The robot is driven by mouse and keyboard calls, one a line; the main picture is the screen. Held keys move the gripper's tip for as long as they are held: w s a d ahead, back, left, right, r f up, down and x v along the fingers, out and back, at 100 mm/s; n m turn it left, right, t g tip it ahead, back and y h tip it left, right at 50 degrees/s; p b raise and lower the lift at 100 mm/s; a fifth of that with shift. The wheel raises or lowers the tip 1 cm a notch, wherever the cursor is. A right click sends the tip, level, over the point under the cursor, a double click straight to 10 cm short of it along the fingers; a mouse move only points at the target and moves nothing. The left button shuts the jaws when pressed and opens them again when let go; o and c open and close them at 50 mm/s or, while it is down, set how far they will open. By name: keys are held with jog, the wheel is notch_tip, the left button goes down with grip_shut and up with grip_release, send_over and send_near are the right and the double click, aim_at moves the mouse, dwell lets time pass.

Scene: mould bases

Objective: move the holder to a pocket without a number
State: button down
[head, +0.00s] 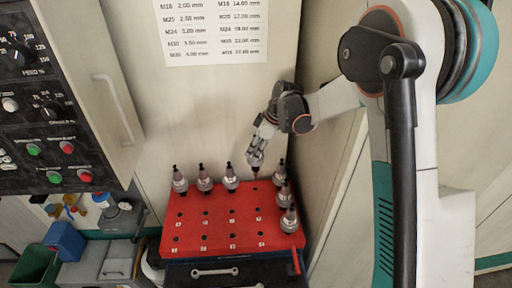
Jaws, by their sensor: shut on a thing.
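The red block (192,232) has rows of dark pockets. Small white marks show beside several pockets, too small to read. Several grey tool holders stand upright in it: three along the back row, at the left (180,180), beside it (204,179) and further right (231,178), and three down the right side (280,173), (284,192), (289,219). My gripper (259,146) is shut on a holder (256,160), with its dark end pointing down. It hangs over the back row, between the third back holder and the right column. Whether it touches the block cannot be told.
The block sits on a dark drawer cabinet (230,272). A wall panel stands close behind it and another to its right. A control panel (45,95) is at the left. Bins and bottles (118,220) stand at lower left. The block's middle pockets look empty.

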jog(key=b, duration=0.2)
send_over(256, 175)
jog(key=shift+w+f, duration=0.2)
jog(key=shift+f, duration=0.85)
jog(key=shift+w+f, duration=0.15)
jog(key=shift+f, duration=0.9)
jog(key=shift+a+f+b, duration=0.1)
jog(key=shift+f+b, duration=0.4)
jog(key=shift+b, duration=0.05)
jog(key=shift+f+b, duration=0.2)
jog(key=shift+b, duration=0.2)
jog(key=shift+f+b, duration=0.85)
jog(key=shift+f, duration=0.5)
jog(key=shift+f+b, duration=1.3)
jog(key=shift+f, duration=0.45)
jog(key=c, duration=1)
grip_release()
jog(key=shift+c, duration=0.2)
